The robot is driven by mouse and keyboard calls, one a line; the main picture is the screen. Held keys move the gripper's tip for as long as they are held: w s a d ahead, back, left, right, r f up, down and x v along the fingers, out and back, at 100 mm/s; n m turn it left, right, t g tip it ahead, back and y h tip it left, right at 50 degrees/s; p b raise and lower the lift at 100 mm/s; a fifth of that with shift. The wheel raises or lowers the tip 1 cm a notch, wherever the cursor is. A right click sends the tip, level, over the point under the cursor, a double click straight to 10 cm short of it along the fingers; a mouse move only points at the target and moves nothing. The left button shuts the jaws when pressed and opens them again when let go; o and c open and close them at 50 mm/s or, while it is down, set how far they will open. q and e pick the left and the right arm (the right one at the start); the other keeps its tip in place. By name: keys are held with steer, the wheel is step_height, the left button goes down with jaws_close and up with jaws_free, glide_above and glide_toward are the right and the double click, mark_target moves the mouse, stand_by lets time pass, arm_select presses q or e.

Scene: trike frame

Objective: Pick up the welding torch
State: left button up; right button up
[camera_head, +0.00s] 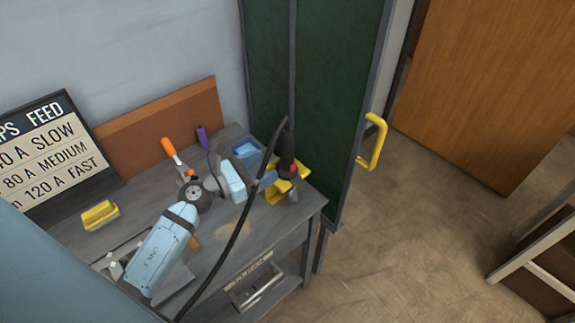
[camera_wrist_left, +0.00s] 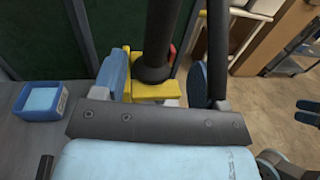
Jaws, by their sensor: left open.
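The welding torch (camera_head: 287,150), with a black handle and a red spot, stands upright in a yellow holder (camera_head: 300,170) at the bench's right end. A black cable (camera_head: 243,215) runs from it toward the lower left. My left gripper (camera_head: 272,180) is open beside the torch, just left of it in the head view. In the left wrist view, the torch handle (camera_wrist_left: 161,35) appears between the fingers of my gripper (camera_wrist_left: 157,80), with the yellow holder (camera_wrist_left: 150,91) behind. Contact cannot be told. My right gripper is not clearly seen in either view.
The grey bench (camera_head: 75,240) carries a blue bin (camera_head: 247,150), an orange-handled tool (camera_head: 170,148), a purple item (camera_head: 202,137) and a yellow block (camera_head: 100,214). A green panel (camera_head: 330,80) with a yellow handle (camera_head: 373,143) stands behind the torch.

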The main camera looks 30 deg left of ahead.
mark_target(281, 157)
arm_select(q)
steer(key=x, duration=0.3)
steer(key=shift+w+d, duration=0.15)
steer(key=shift+w, duration=0.2)
steer(key=shift+w+d+r+p, duration=0.15)
steer(key=shift+w+d+p, duration=0.2)
steer(key=shift+w, duration=0.2)
steer(key=x, duration=0.4)
steer(key=shift+w+p, duration=0.15)
steer(key=shift+p, duration=0.2)
steer(key=shift+r, duration=0.1)
steer(key=shift+c, duration=0.5)
steer(key=c, duration=0.9)
